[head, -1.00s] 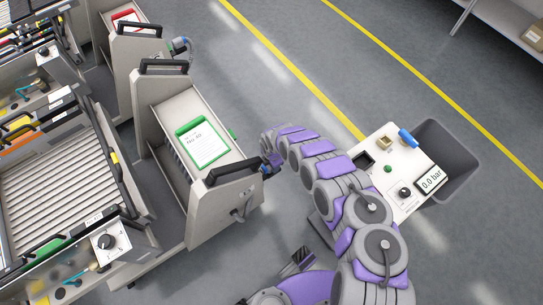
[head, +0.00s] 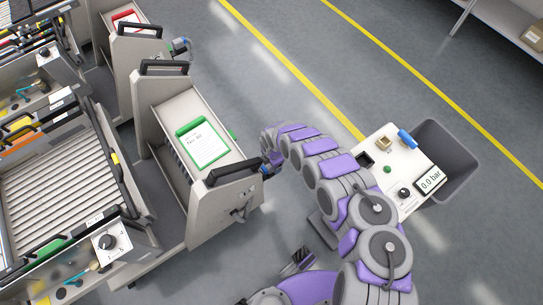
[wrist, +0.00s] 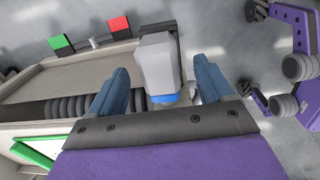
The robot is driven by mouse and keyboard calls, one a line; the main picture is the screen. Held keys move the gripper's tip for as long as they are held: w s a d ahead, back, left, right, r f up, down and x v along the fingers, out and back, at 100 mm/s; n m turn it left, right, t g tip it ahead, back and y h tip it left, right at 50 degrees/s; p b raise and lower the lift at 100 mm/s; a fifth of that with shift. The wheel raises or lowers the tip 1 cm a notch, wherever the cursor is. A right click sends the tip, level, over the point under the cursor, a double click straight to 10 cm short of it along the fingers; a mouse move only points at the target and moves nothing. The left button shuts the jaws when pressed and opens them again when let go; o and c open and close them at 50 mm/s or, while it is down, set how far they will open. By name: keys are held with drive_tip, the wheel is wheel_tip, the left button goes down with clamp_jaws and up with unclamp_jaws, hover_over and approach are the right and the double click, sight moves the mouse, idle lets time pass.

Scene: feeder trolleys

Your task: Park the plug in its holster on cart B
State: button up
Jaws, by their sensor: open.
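The plug (wrist: 158,62) is a grey block with a blue band. In the wrist view it sits between the two blue fingers of my gripper (wrist: 160,92), which is open, with a visible gap at each side. A dark bracket (wrist: 176,32) stands right behind the plug at the cart's end; I cannot tell how far the plug is seated in it. In the head view my gripper (head: 271,163) is at the right end of the cart with the green-framed card (head: 203,145), beside its black handle. My arm hides part of this spot, and the cart's letter is not readable.
Another cart (head: 135,75) with a red-framed card stands behind, with a similar connector (head: 181,47) at its end. A white panel (head: 400,165) with a gauge reading 0.0 bar and a grey bin (head: 462,150) stand to the right.

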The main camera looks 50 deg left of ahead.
wheel_tip(320, 180, up, 15)
drive_tip(key=p, duration=0.4)
drive_tip(key=shift+d+p, duration=0.3)
drive_tip(key=shift+p, duration=0.05)
